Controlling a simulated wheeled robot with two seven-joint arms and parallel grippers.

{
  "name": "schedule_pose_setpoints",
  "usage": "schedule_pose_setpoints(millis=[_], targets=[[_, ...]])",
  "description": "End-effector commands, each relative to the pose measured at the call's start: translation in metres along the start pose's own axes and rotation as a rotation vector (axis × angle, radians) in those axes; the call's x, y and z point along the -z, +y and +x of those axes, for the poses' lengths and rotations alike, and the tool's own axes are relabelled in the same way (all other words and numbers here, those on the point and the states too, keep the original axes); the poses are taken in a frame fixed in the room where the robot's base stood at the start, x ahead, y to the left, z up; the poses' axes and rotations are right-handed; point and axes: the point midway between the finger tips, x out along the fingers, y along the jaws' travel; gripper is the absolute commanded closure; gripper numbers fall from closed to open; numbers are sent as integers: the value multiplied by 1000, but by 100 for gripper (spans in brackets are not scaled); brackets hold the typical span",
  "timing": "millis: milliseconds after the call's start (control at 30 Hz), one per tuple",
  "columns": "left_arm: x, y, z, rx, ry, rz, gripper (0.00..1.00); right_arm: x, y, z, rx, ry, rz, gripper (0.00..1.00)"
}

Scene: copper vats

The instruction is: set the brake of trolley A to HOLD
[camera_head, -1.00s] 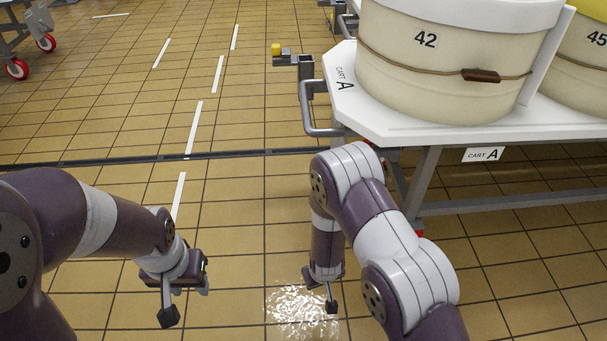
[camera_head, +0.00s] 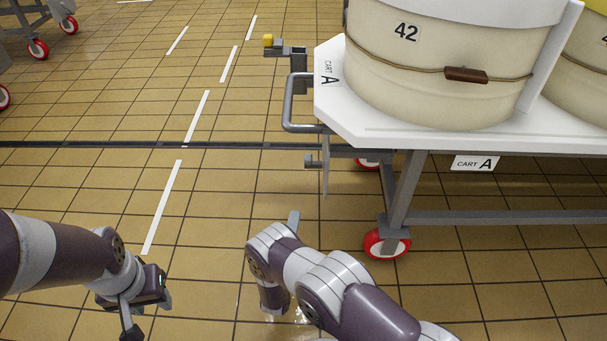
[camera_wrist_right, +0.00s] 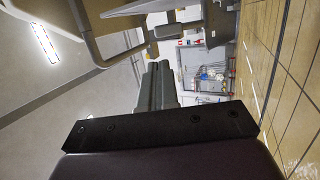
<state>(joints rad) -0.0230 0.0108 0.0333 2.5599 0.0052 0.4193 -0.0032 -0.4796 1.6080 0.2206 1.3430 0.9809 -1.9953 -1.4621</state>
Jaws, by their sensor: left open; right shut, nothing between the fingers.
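Trolley A, a white-topped cart (camera_head: 345,125) labelled CART A, stands at the right in the head view. My left gripper (camera_head: 148,314) is open and empty, low at the left.
Cream vats, one marked 42 (camera_head: 405,32), stand on the cart. A yellow-capped grey bracket (camera_head: 268,41) projects from its left end. A red wheel (camera_head: 387,244) is near my right arm. Tiled floor left of the cart is clear; another wheeled frame (camera_head: 38,48) is far left.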

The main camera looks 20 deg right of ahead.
Motion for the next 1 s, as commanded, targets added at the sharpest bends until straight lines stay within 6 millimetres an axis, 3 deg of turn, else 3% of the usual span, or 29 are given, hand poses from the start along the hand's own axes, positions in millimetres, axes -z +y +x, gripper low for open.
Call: schedule_pose_setpoints(millis=[167,700,1000], targets=[[-1,0,10,0,0,0,57,0,-3,15,-2,-3,3,100],[-8,0,70,0,0,0,57,-1,-5,121,-1,-2,3,100],[-9,0,77,0,0,0,57,0,0,140,1,1,2,100]])
